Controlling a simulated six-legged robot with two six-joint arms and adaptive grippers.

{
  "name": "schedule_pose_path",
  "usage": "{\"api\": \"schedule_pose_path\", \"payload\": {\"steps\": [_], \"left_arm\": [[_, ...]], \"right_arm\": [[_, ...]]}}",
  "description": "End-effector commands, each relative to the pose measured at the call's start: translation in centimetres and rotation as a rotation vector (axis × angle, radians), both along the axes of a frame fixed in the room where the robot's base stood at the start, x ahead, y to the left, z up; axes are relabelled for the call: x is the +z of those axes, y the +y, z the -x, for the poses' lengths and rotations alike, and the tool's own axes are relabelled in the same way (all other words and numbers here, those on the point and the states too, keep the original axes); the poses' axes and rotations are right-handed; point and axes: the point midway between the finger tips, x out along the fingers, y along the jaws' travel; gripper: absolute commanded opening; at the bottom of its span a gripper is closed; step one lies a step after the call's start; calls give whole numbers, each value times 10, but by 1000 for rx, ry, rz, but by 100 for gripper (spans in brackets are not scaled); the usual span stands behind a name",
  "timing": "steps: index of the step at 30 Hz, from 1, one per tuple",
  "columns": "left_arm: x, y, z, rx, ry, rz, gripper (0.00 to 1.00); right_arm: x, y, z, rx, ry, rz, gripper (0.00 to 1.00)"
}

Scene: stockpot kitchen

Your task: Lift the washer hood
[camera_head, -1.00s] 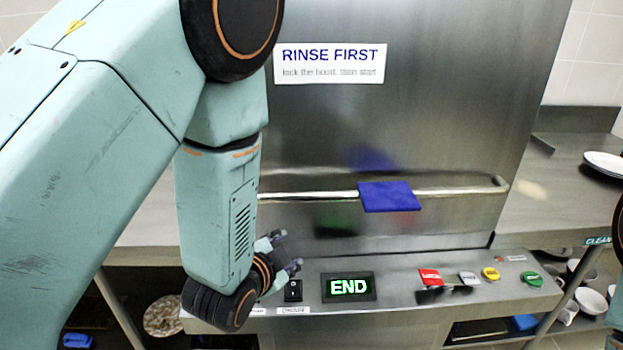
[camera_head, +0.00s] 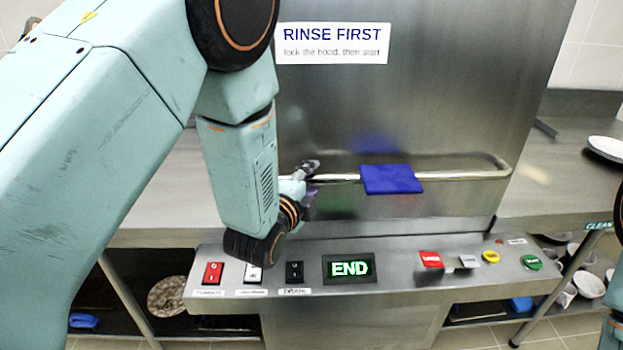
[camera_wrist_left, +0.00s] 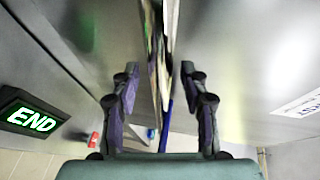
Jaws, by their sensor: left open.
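The washer hood (camera_head: 430,90) is a tall steel front with a "RINSE FIRST" label. Its horizontal bar handle (camera_head: 460,176) runs across the lower part, with a blue cloth-like piece (camera_head: 392,179) around its middle. My left gripper (camera_head: 312,180) is at the left part of the bar, left of the blue piece. In the left wrist view the gripper (camera_wrist_left: 160,80) is open, and the bar (camera_wrist_left: 155,45) runs between its two fingers. I cannot tell whether a finger touches it. The bar's left end is hidden behind my left arm. My right gripper is not visible.
Below the hood is a control panel (camera_head: 400,283) with switches, coloured buttons and a green "END" display (camera_head: 348,268). Steel counters flank the washer. White plates (camera_head: 606,148) sit on the right counter. Bowls and a blue item stand on lower shelves.

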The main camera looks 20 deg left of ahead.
Motion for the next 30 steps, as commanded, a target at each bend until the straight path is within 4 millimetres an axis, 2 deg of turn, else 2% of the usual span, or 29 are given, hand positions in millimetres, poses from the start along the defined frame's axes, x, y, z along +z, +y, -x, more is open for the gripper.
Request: {"api": "schedule_pose_path", "payload": {"steps": [5, 14, 30], "left_arm": [[-2, 0, -11, 0, -1, 0, 45], [-2, -1, -12, 0, 1, 0, 44], [-2, -1, -12, 0, 0, 0, 0]], "right_arm": [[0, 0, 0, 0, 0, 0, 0], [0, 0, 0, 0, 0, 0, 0], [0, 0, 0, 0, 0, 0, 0]]}}
